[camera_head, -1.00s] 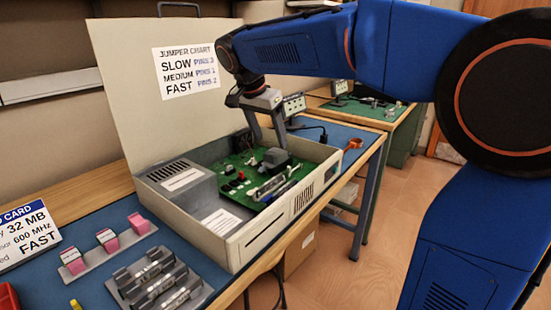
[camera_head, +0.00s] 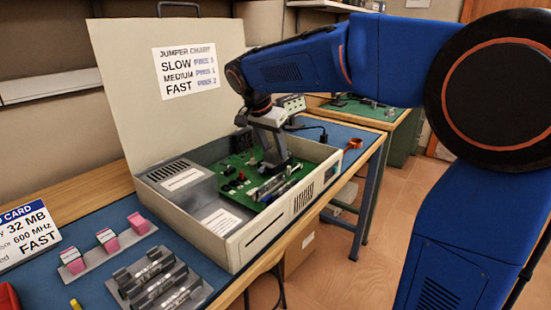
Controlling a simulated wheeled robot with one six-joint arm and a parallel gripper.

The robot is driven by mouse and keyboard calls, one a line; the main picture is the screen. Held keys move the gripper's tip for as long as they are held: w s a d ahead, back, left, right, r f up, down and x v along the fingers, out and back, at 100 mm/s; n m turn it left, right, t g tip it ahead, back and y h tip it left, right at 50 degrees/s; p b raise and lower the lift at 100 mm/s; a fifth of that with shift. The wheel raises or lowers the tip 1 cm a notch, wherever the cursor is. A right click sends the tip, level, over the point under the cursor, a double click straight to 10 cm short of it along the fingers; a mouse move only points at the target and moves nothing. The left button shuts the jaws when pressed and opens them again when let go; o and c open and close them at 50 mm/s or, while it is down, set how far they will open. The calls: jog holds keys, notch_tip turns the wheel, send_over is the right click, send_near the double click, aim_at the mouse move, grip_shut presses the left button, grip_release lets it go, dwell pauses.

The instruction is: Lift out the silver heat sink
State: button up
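My gripper (camera_head: 275,162) is lowered into the open computer case, over the green circuit board (camera_head: 232,189). Its fingers point down at the spot where a grey block, likely the heat sink, stands on the board. The fingers and the block blend together here, so the block is mostly hidden. I cannot tell whether the fingers are closed on it or only around it.
The case (camera_head: 262,241) has its lid (camera_head: 125,70) raised at the back, with a jumper chart (camera_head: 190,72). Memory sticks stand near the front wall. Pink-topped pieces (camera_head: 108,240) and a grey rack (camera_head: 160,282) lie at front left.

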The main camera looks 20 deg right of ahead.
aim_at(274, 153)
jog(key=shift+r, duration=0.1)
notch_tip(274, 153, up, 10)
dwell(0.7)
